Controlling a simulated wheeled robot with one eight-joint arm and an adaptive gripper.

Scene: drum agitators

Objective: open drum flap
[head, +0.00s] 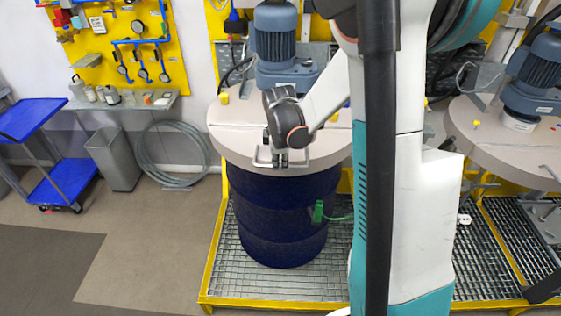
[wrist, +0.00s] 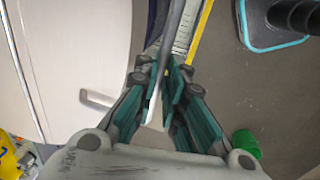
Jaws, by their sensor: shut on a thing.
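The dark blue drum (head: 285,215) stands upright with a round beige lid (head: 235,140) on top. A U-shaped metal handle (head: 259,160) sits at the lid's front edge. My gripper (head: 281,159) reaches down to this handle. In the wrist view my gripper (wrist: 165,72) is closed around a thin grey metal bar (wrist: 174,38), which passes between the fingers.
A blue motor (head: 276,40) stands on the lid behind my gripper. A second lidded drum (head: 500,140) is at the right. Yellow-framed grating (head: 225,275) lies under the drum. A blue cart (head: 55,155) and grey bin (head: 112,160) stand left; the floor in front is clear.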

